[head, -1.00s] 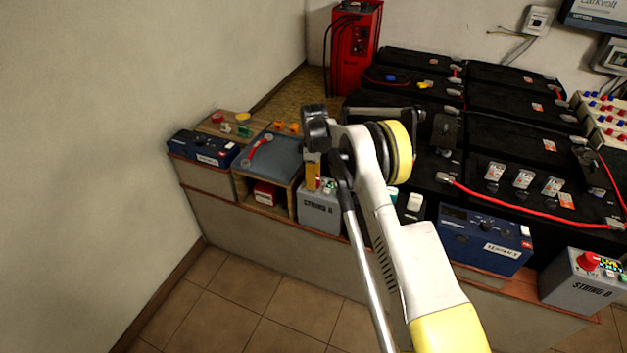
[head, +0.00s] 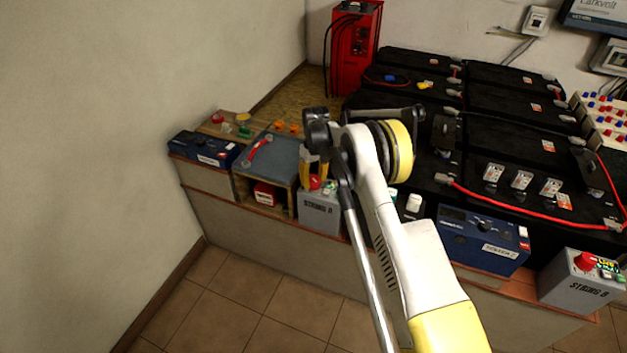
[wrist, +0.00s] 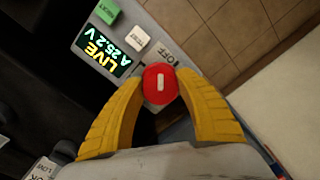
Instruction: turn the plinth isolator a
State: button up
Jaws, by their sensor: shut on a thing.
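The plinth isolator is a grey box (head: 320,212) below my gripper in the head view. Its round red knob (wrist: 160,84) carries a short white bar, which stands nearly upright in the wrist view. My gripper (wrist: 160,79) is shut on the red knob, with one yellow finger on each side. In the head view my gripper (head: 314,181) points down at the box top, and the fingers partly hide the knob.
A second grey box (head: 578,282) with a red knob stands at the far right. A wooden stand (head: 246,193) with a grey top is left of my gripper. A blue unit (head: 482,238) and black batteries (head: 508,140) are to the right. The tiled floor in front is clear.

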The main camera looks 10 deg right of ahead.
aim_at(315, 178)
jog(key=m, duration=0.4)
jog(key=shift+m, duration=0.3)
jog(key=m, duration=0.4)
jog(key=shift+p, duration=0.3)
jog(key=shift+m, duration=0.3)
jog(key=o, duration=1.2)
notch_tip(315, 178, up, 12)
jog(key=shift+s+d, duration=0.1)
jog(key=shift+d, duration=0.05)
